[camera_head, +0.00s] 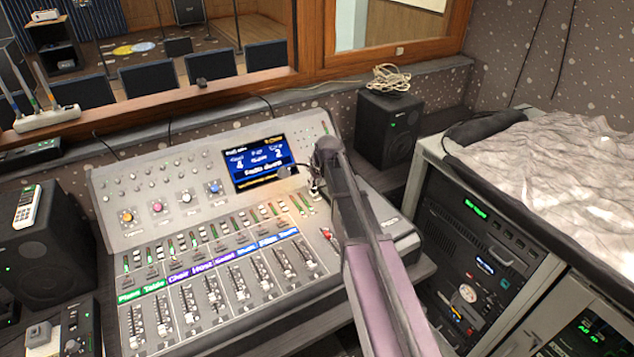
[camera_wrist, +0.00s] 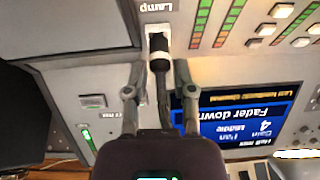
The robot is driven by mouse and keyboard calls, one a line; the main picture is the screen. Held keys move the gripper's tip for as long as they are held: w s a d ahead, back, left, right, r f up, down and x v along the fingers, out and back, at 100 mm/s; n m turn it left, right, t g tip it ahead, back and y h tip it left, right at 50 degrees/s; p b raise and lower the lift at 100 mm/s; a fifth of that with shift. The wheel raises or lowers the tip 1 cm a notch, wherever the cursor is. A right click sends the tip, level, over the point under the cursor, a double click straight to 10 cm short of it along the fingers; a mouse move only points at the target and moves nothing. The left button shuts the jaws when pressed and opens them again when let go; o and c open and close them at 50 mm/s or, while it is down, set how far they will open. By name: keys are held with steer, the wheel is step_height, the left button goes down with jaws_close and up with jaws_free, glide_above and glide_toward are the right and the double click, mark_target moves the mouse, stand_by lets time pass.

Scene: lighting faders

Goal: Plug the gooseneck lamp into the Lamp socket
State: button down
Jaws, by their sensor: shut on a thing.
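The gooseneck lamp shows in the head view as a thin dark stem with a small dark head (camera_head: 285,172), beside the mixing desk's screen. In the wrist view its black plug (camera_wrist: 158,43) with a white band is in line with the pale socket (camera_wrist: 155,29) under the upside-down label "Lamp". The plug's end meets or overlaps the socket; I cannot tell how deep it sits. My gripper (camera_wrist: 158,70) is shut on the lamp near the white band, one finger on each side. In the head view my gripper (camera_head: 318,178) is at the desk's upper right, partly hidden by my arm.
The mixing desk (camera_head: 150,232) carries several faders, knobs and a blue screen (camera_head: 258,166). A black speaker (camera_head: 388,128) with a coiled cable (camera_head: 388,78) on top stands behind right. An equipment rack (camera_head: 480,255) stands at right, another speaker (camera_head: 42,246) at left.

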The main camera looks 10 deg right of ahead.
steer(key=shift+s+f, duration=0.15)
stand_by(0.7)
steer(key=shift+c, duration=1.8)
jaws_free()
steer(key=s+m+g, duration=0.1)
steer(key=s, duration=0.8)
steer(key=s+f+m+g+h, duration=0.1)
steer(key=s, duration=0.8)
steer(key=s+m+g, duration=0.1)
steer(key=s, duration=0.9)
steer(key=shift+s+d+f+m+g+h, duration=0.1)
steer(key=shift+d+f+m+g+h, duration=0.05)
steer(key=shift+d+m+g+h, duration=0.2)
steer(key=shift+a, duration=0.1)
